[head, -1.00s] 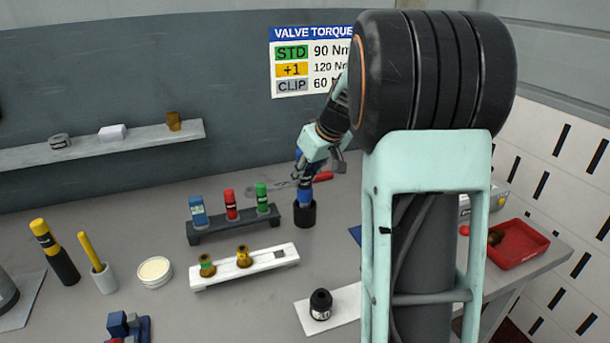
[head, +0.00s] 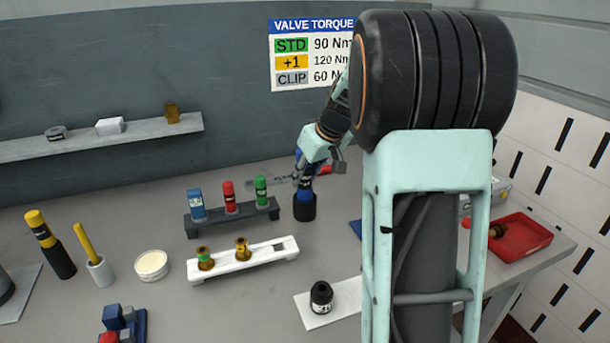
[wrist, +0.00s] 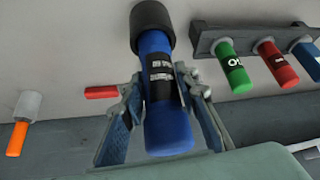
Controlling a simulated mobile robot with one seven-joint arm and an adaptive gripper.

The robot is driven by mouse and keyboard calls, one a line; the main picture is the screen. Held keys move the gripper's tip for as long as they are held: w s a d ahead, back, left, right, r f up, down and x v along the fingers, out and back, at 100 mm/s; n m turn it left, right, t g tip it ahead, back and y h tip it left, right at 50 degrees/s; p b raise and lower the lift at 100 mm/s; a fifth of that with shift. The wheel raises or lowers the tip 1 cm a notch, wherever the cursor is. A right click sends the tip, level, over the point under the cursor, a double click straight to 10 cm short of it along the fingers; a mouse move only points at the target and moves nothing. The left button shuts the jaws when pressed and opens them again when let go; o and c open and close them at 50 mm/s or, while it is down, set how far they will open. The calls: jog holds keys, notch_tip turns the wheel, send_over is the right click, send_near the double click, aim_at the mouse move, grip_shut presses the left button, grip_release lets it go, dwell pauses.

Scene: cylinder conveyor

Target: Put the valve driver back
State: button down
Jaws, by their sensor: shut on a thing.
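The valve driver appears to be the blue cylindrical tool (wrist: 166,125) with a dark label band. It stands nearly upright with its lower end inside a black cup (head: 304,211) on the bench; the cup also shows in the wrist view (wrist: 153,24). In the head view the driver's blue body (head: 305,194) shows just above the cup rim. My gripper (wrist: 160,85) is shut on the driver, one finger on each side, above the cup. The driver's end inside the cup is hidden.
A dark rack (head: 232,222) with blue, red and green cylinders stands just left of the cup. A white rack (head: 215,272) with brass parts is in front. A black jar (head: 321,296) stands front right. A red-handled tool (wrist: 102,92) lies behind.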

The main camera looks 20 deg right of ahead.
jog(key=shift+f+b, duration=1.05)
jog(key=shift+f, duration=0.05)
jog(key=c, duration=1.4)
grip_release()
jog(key=shift+c, duration=0.2)
jog(key=shift+s+f, duration=0.1)
jog(key=shift+f, duration=0.05)
notch_tip(320, 180, up, 6)
jog(key=p, duration=0.3)
jog(key=shift+p, duration=0.3)
